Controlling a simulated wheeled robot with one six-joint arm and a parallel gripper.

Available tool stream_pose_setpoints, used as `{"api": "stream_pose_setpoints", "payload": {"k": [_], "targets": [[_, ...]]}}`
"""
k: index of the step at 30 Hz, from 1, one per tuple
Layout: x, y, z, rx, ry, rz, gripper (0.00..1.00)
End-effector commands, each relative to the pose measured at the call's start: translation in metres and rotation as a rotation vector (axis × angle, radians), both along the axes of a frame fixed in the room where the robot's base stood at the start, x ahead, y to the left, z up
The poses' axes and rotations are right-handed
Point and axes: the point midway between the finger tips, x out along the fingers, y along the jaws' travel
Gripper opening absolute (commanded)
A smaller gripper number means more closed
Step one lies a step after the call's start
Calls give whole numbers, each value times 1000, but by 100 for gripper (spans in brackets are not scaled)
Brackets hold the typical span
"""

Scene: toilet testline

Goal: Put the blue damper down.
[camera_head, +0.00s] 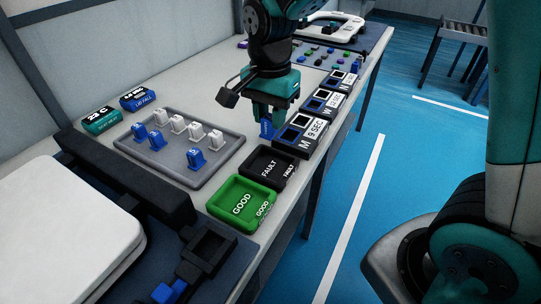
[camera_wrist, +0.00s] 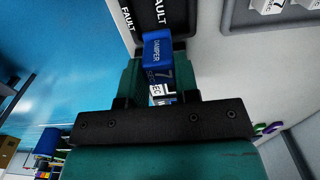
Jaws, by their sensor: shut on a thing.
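The blue damper (camera_head: 266,130) hangs upright at the tips of my gripper (camera_head: 267,120), above the worktop beside the test stations. In the wrist view the blue damper (camera_wrist: 157,50) sits between the two green fingers, its "DAMPER 7" label showing. My gripper is shut on it. The black FAULT tray (camera_head: 288,181) is just in front of the gripper and looks empty. It also shows in the wrist view (camera_wrist: 174,14), beyond the damper. The green GOOD tray (camera_head: 217,205) is nearer the camera and looks empty. Whether the damper touches any surface is unclear.
A grey tray (camera_head: 171,174) left of the gripper holds several white and blue dampers. Test stations, the nearest marked "M 9 SEC" (camera_head: 302,136), line the right worktop edge. Two labelled blocks (camera_head: 102,119) stand at the left. Bare worktop lies between the grey tray and the FAULT tray.

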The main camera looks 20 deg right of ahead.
Motion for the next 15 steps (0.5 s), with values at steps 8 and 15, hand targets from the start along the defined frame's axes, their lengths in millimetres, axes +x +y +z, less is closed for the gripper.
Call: {"api": "stream_pose_setpoints", "payload": {"k": [8, 15], "targets": [[0, 0, -54, -1, 1, 0, 2], [0, 0, -84, -1, 3, 0, 2]]}}
